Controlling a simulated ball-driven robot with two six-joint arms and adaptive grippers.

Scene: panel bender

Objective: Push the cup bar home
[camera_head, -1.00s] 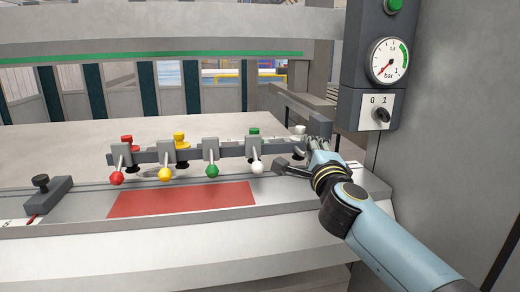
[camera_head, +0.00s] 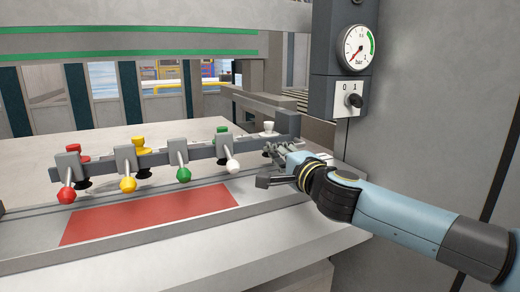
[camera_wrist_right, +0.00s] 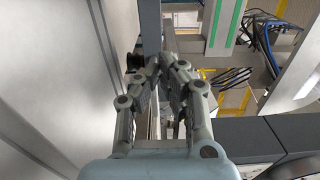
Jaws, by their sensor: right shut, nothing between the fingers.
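The cup bar (camera_head: 204,150) is a dark grey rail with clamp blocks, black suction cups and levers with red, yellow, green and white balls. It lies across the bench behind a red strip, with an upright end block at its right. My right gripper (camera_head: 272,151) is shut and empty in front of the bar's right end, near that block. I cannot tell whether it touches the bar. In the right wrist view its closed fingers (camera_wrist_right: 166,68) meet beside the dark bar (camera_wrist_right: 151,25) and a black cup (camera_wrist_right: 135,59). My left gripper is not in view.
The red strip (camera_head: 150,213) lies on the bench's front ledge, which is otherwise clear. A pressure gauge (camera_head: 355,48) and a 0/1 switch (camera_head: 352,100) are on the column at right. A pale flat surface (camera_head: 60,149) extends behind the bar.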

